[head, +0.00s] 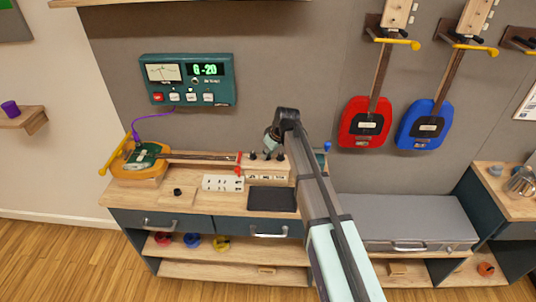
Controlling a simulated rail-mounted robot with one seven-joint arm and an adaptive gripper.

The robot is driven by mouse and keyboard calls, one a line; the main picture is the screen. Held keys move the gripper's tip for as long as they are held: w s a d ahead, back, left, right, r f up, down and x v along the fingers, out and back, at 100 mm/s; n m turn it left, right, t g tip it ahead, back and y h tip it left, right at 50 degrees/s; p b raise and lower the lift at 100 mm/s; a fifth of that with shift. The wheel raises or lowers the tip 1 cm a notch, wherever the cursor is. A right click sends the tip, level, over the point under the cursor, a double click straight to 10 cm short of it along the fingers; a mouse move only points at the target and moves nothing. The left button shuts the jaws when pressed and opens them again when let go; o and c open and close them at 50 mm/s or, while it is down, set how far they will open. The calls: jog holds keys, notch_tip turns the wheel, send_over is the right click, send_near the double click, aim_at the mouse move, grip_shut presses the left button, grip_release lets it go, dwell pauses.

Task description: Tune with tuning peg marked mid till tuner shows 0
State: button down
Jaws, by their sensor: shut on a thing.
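The orange and green guitar (140,160) lies on the workbench, its neck (200,157) pointing right to a wooden headstock (262,168). Dark tuning pegs (254,155) stand on top of the headstock; small labels on its front face are too small to read. My gripper (272,150) comes down over the headstock and is shut on a tuning peg; my arm partly hides it, and I cannot tell which label that peg has. The green tuner (187,80) on the wall shows "G -20" on its display (207,70).
A purple cable (150,118) runs from the tuner to the guitar. A white labelled block (222,183) and dark mat (272,199) lie in front of the neck. Red (367,122) and blue (424,125) guitars hang on the wall at right. A grey case (405,215) sits at right.

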jog(key=m, duration=0.1)
jog(key=m+b, duration=0.1)
jog(key=m, duration=0.1)
jog(key=shift+s+a+f+t+h+b, duration=0.1)
jog(key=shift+s+f+t+h+b, duration=0.05)
jog(key=shift+t+h+b, duration=0.2)
jog(key=shift+m+t+h+b, duration=0.35)
jog(key=shift+m+h+b, duration=0.25)
jog(key=shift+m, duration=1.2)
jog(key=c, duration=1)
grip_release()
jog(key=shift+r, duration=0.2)
jog(key=v, duration=1.1)
jog(key=shift+s+a+r, duration=0.1)
jog(key=shift+s+r, duration=0.1)
jog(key=shift+r, duration=0.15)
